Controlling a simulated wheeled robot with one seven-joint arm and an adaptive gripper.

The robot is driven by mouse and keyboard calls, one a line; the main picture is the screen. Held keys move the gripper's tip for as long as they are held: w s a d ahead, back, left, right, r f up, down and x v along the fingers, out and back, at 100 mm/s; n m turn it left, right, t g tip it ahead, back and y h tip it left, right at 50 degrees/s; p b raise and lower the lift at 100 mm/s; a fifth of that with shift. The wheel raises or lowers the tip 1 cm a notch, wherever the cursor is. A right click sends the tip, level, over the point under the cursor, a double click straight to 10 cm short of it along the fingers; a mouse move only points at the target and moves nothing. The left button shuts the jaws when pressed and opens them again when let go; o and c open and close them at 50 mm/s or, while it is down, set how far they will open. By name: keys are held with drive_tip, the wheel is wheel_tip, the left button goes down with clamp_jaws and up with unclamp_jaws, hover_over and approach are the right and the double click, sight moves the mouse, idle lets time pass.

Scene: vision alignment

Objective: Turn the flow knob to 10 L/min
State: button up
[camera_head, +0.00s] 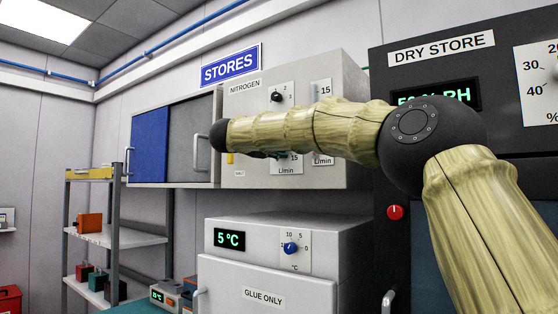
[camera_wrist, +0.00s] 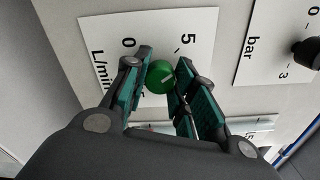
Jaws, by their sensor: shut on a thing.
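The green flow knob (camera_wrist: 160,78) sits on a white L/min dial plate (camera_wrist: 100,35) in the wrist view. My gripper (camera_wrist: 162,64) has one finger on each side of the knob and is shut on it. A pale line shows on the knob; I cannot tell exactly which value it points to. The 0 and 5 marks are readable; the other marks are hidden behind the fingers. In the head view my arm covers the knob, and only the lower part of the L/min plate (camera_head: 287,168) shows on the grey nitrogen cabinet (camera_head: 240,175).
A black knob (camera_head: 276,97) on a bar plate is near the flow dial; it also shows in the wrist view (camera_wrist: 308,52). Gauge strips (camera_head: 321,92) are to its right. Below is a glue fridge (camera_head: 245,270) with a blue knob (camera_head: 290,248). The dry store (camera_head: 385,160) stands right.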

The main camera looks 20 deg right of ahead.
drive_tip(key=shift+m+b, duration=6)
drive_tip(key=shift+m, duration=1.9)
drive_tip(key=o, duration=1)
drive_tip(key=shift+o, duration=0.2)
drive_tip(key=shift+s, duration=0.1)
drive_tip(key=v, duration=1.2)
